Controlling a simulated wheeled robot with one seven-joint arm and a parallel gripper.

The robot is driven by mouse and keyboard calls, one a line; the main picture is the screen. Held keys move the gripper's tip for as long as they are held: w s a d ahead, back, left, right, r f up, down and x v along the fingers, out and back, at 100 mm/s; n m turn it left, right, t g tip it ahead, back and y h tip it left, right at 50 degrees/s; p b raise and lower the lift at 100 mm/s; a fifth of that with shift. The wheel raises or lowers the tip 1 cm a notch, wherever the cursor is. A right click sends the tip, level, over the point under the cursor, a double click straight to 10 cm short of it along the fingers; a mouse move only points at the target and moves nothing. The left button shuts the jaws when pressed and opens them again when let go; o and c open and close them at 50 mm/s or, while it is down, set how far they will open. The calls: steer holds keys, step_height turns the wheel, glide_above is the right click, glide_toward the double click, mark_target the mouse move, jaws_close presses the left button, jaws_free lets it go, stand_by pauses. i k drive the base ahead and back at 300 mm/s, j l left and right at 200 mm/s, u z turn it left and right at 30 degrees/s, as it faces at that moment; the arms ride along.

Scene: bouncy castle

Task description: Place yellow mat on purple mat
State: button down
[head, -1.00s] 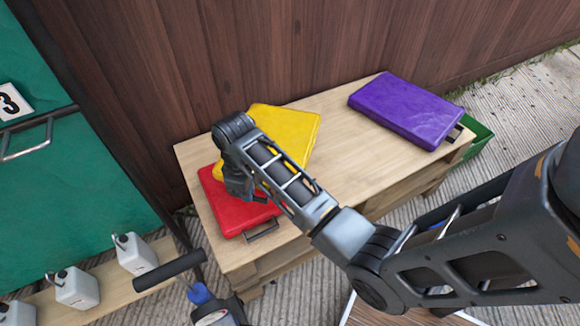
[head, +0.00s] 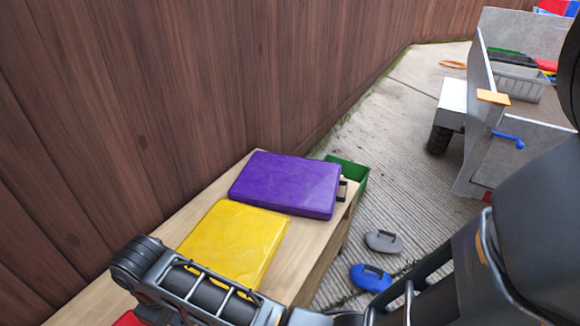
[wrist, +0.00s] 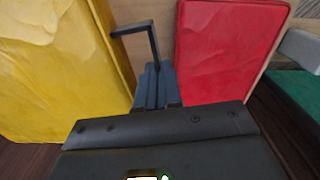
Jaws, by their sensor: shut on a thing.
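The purple mat (head: 287,183) lies flat at the far end of a wooden pallet table. The yellow mat (head: 237,240) is just in front of it in the head view, its far edge close to the purple mat's near edge; I cannot tell if they touch or if the yellow one is lifted. In the wrist view the yellow mat (wrist: 55,70) fills the left side, with a dark handle at its edge. My gripper (wrist: 154,88) is shut at that handle. In the head view my arm hides the fingers and the yellow mat's near edge.
A red mat (wrist: 228,52) lies right of my gripper in the wrist view. A brown fence (head: 150,110) runs behind the table (head: 308,248). A green bin (head: 350,174) stands past the purple mat. Grey (head: 383,241) and blue (head: 371,277) weights lie on the ground.

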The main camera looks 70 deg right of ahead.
mark_target(291, 180)
steer(key=k+l+z, duration=0.1)
steer(key=l+z, duration=0.25)
steer(key=l, duration=0.25)
steer(key=l+z, duration=0.35)
steer(key=l, duration=0.75)
